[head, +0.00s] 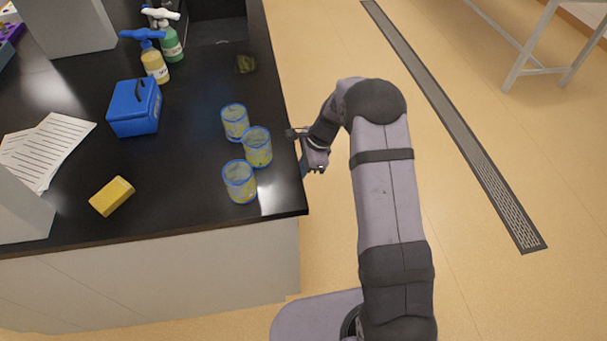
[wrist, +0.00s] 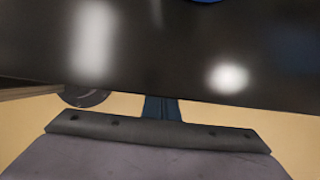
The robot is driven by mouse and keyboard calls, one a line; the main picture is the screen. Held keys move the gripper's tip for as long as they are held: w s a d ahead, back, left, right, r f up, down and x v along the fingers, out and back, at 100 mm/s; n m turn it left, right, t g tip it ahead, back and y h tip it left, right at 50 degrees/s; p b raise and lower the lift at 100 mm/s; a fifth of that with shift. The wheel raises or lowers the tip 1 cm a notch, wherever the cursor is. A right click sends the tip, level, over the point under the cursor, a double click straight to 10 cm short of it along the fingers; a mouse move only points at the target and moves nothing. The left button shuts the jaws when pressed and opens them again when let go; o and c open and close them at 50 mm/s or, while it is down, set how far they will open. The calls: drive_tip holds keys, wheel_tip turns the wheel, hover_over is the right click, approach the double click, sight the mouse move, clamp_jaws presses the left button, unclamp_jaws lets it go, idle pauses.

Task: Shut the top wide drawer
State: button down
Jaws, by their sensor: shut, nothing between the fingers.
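The top wide drawer cannot be made out in the head view; the side of the bench beside my gripper is hidden under the black top. In the wrist view a thin brownish edge (wrist: 28,92) shows under the bench top at the left; I cannot tell whether it belongs to the drawer. My gripper (head: 304,172) is at the right edge of the bench, pointing down beside it. Its blue fingers also show in the wrist view (wrist: 161,108), shut with nothing between them, partly hidden by the bench top or wrist.
The black bench top (head: 190,205) carries three blue-rimmed beakers (head: 257,147) near the edge by my gripper. A yellow sponge (head: 111,196), a blue box (head: 134,107) and spray bottles (head: 155,64) stand farther left. The floor (head: 470,250) to the right is open, with a long drain grate (head: 455,127).

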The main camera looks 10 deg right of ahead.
drive_tip(key=shift+a, duration=0.3)
drive_tip(key=d+r+b, duration=0.1)
drive_tip(key=d+r, duration=0.7)
drive_tip(key=r, duration=0.1)
drive_tip(key=shift+d+r+b, duration=0.15)
drive_tip(key=shift+d+b, duration=0.05)
drive_tip(key=shift+b, duration=0.1)
